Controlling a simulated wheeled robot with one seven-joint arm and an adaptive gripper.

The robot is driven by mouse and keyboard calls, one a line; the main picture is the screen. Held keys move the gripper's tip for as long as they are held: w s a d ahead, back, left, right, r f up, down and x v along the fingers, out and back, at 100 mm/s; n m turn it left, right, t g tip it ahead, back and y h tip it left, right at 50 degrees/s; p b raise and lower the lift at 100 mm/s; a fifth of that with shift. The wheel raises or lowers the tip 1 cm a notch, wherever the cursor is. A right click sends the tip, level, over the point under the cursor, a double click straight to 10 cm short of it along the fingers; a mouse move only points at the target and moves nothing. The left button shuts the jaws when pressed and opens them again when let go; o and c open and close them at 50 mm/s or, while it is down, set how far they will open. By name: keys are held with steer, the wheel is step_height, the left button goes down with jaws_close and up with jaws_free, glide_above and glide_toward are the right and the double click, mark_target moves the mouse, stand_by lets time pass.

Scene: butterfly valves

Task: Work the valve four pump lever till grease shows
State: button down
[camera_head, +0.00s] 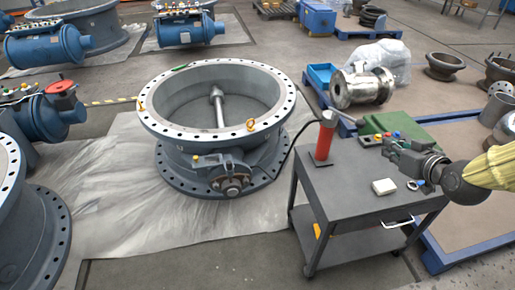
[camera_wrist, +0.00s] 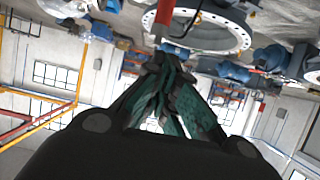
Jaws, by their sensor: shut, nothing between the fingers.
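A red cylindrical grease pump (camera_head: 324,140) stands upright on the grey cart, with a grey head and a thin lever (camera_head: 343,115) slanting down to the right. A dark hose (camera_head: 294,148) runs from the pump to the large grey butterfly valve (camera_head: 218,125). No valve number is readable, and I see no grease. My gripper (camera_head: 390,145) is shut and empty above the cart, right of the pump and apart from the lever. In the wrist view, which looks inverted, my gripper (camera_wrist: 167,60) points towards the red pump (camera_wrist: 172,24).
A green case (camera_head: 393,123) lies behind. Other valves with blue actuators (camera_head: 45,45) stand left. Plastic sheeting (camera_head: 125,190) covers the floor around the grey valve.

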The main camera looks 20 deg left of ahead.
stand_by(0.8)
steer(key=w+a+r+g+h, duration=0.1)
steer(key=w+a+r, duration=0.1)
steer(key=r, duration=0.5)
steer(key=w+a+r+g+h+b, duration=0.1)
steer(key=w+a+r+g, duration=0.1)
steer(key=w+r, duration=0.2)
step_height(320, 180, up, 3)
steer(key=shift+f, duration=0.15)
steer(key=shift+w, duration=0.1)
steer(key=p, duration=0.2)
glide_above(363, 121)
step_height(363, 121, down, 7)
steer(key=shift+r, duration=0.1)
step_height(363, 121, down, 3)
steer(key=shift+p, duration=0.35)
steer(key=shift+f, duration=0.65)
